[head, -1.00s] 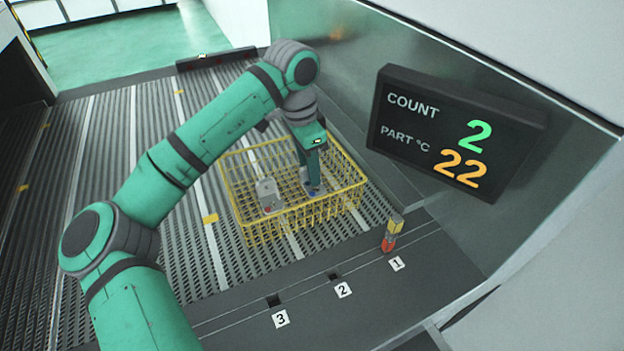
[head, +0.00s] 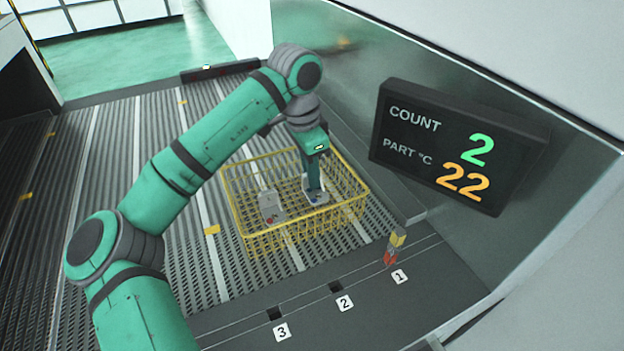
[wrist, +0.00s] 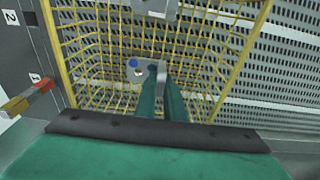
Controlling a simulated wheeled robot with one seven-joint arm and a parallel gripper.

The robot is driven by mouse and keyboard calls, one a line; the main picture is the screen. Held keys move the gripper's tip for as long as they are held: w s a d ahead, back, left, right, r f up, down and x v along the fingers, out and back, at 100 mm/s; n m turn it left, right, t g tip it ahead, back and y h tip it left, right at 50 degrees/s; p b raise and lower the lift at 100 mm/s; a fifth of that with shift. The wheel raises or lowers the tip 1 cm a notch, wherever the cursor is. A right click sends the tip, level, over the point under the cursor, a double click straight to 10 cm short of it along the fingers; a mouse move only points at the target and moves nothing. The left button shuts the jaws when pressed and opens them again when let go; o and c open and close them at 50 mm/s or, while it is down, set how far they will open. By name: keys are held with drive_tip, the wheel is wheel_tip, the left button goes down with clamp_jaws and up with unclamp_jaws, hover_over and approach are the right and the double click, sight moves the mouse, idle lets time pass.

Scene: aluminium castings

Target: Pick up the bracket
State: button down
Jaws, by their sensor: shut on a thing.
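The bracket (head: 318,198) is a small pale grey metal part with a blue dot, inside the yellow wire basket (head: 230,203) on its right side. My gripper (head: 311,186) points down into the basket and is shut on the bracket's upright part. In the wrist view the two green fingers (wrist: 160,70) close on that part, and the bracket's flat base with the blue dot (wrist: 136,64) shows beside them. I cannot tell whether its base touches the basket floor.
A second grey bracket (head: 270,204) with a red dot stands in the basket to the left. A red and yellow piece (head: 394,246) sits at slot 1; slots 2 and 3 look empty. A count display (head: 455,148) reading 2 and 22 hangs on the right.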

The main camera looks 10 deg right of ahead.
sight(315, 200)
drive_tip(key=s+r, duration=1.1)
drive_tip(key=s, duration=0.3)
drive_tip(key=shift+a+r, duration=0.2)
drive_tip(key=shift+a, duration=0.25)
